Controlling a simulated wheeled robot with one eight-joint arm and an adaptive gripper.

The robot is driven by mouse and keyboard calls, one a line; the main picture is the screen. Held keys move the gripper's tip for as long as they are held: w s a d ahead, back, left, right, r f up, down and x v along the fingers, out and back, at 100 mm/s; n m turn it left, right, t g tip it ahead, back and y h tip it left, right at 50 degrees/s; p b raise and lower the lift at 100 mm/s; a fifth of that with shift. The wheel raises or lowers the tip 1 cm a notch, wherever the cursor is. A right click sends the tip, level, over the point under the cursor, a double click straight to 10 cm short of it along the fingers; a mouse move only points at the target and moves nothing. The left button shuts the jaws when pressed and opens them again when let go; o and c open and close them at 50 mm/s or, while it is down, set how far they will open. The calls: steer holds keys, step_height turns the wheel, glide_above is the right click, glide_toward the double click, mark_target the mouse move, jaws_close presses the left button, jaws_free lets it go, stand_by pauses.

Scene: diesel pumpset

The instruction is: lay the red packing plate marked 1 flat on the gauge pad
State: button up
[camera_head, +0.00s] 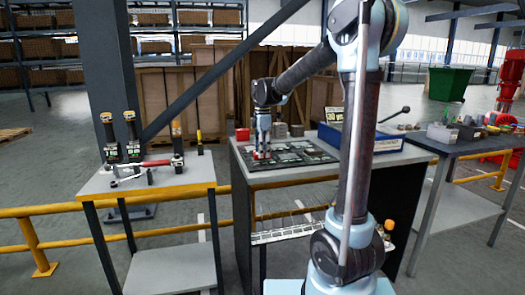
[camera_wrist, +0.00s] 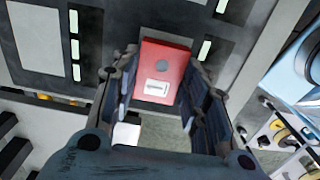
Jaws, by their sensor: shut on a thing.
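A red plate (camera_wrist: 172,58) with a grey dot and a white label sits between the fingers of my gripper (camera_wrist: 165,78) in the wrist view. In the head view my gripper (camera_head: 262,153) points down over the left part of a dark board (camera_head: 305,155) on the middle table. The board carries grey pads, one of them a large grey pad (camera_wrist: 42,36) left of the plate in the wrist view. I cannot tell which is the gauge pad, or whether the plate touches the board.
A red block (camera_head: 243,134) and small grey blocks (camera_head: 289,130) stand behind the board. A blue tray (camera_head: 375,142) is at its right. A left table (camera_head: 90,187) holds tools; a right table (camera_head: 450,150) holds parts. A yellow rail (camera_head: 60,209) runs between tables.

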steer(key=shift+f, duration=0.4)
steer(key=o, duration=1.5)
steer(key=shift+r, duration=0.15)
step_height(320, 180, up, 12)
steer(key=shift+w+f, duration=0.1)
steer(key=shift+f, duration=0.05)
steer(key=shift+r, duration=3)
